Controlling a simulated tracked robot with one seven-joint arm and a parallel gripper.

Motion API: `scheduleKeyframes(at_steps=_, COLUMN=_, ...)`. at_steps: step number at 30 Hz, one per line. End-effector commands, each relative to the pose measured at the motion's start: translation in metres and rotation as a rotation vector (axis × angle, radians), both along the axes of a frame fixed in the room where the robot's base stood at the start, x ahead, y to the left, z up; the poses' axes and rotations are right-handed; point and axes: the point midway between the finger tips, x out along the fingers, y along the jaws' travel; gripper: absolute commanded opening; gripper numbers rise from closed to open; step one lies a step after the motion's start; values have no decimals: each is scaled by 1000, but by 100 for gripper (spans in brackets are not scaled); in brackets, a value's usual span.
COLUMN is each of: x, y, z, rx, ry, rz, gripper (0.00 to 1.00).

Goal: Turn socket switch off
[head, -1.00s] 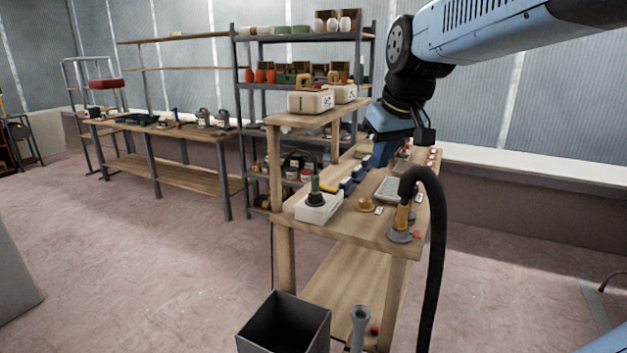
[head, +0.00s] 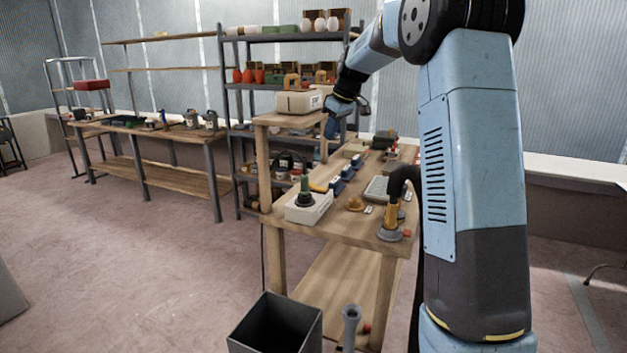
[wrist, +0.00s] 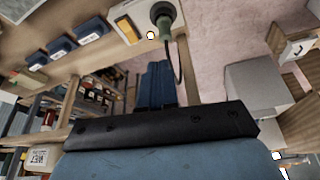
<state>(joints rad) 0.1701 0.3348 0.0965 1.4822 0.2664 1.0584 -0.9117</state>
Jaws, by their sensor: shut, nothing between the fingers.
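The socket is a white box (head: 308,207) on the front left of the wooden bench top. A dark green and black plug (head: 304,190) stands in it, and its cable shows in the wrist view. In the wrist view the socket box (wrist: 108,10) is at the top, with an orange switch (wrist: 126,28) beside the plug (wrist: 164,18). I cannot tell which way the switch is tipped. My gripper (head: 331,130) is shut and empty, above and behind the socket, near the raised shelf. Its blue fingers (wrist: 155,80) are together in the wrist view, apart from the socket.
A white box (head: 298,102) is on the raised shelf (head: 284,119). A dark open bin (head: 266,338) stands in front.

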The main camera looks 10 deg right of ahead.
Motion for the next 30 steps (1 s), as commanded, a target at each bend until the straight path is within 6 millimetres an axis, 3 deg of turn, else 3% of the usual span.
scheduleKeyframes(at_steps=1, x=18, y=-4, z=-12, rx=7, ry=2, rz=21, gripper=0)
scheduleKeyframes(at_steps=6, x=68, y=-15, z=-46, rx=29, ry=-6, rz=104, gripper=0)
scheduleKeyframes(at_steps=12, x=109, y=-27, z=-81, rx=50, ry=-21, rz=178, gripper=0)
scheduleKeyframes(at_steps=18, x=127, y=-33, z=-98, rx=60, ry=-30, rz=213, gripper=0)
scheduleKeyframes(at_steps=30, x=129, y=-34, z=-101, rx=61, ry=-32, rz=218, gripper=0)
